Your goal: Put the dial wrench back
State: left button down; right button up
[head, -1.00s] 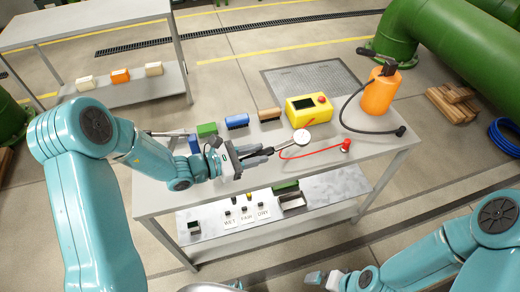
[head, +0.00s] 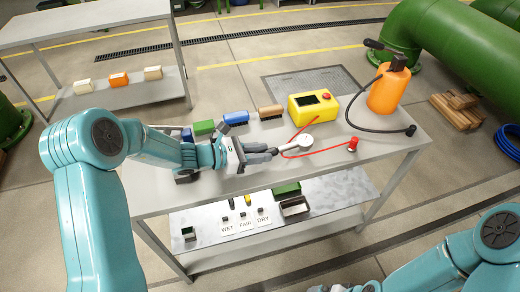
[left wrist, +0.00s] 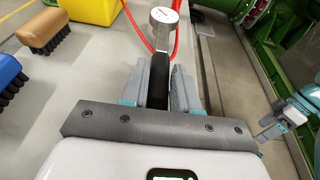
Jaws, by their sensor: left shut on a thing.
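The dial wrench has a round white dial head (head: 305,141) and a black handle. In the left wrist view its dial (left wrist: 164,16) points away from me and its black handle (left wrist: 160,92) lies between my fingers. My left gripper (head: 273,153) is shut on the handle, over the front part of the grey table (head: 385,150). Whether the wrench touches the tabletop is hard to tell. A red hose curves close to the dial and partly overlaps it in view. My right gripper (head: 322,288) is mostly cut off at the bottom edge of the head view.
A yellow box (head: 314,106), an orange pump bottle (head: 388,90) with a black hose, and green, blue and brown brushes (head: 236,118) stand along the back. Below, a shelf (head: 335,190) holds WET, FAIR and DRY labels and a small tray (head: 295,206).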

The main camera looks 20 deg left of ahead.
pick_arm(q)
jog(key=shift+d+f, duration=0.1)
jog(key=shift+f, duration=0.5)
jog(key=shift+f+b, duration=0.65)
jog(key=shift+b, duration=0.1)
jog(key=shift+c, duration=1.4)
grip_release()
notch_tip(320, 180, up, 20)
jog(key=p, duration=0.2)
jog(key=shift+s, duration=0.1)
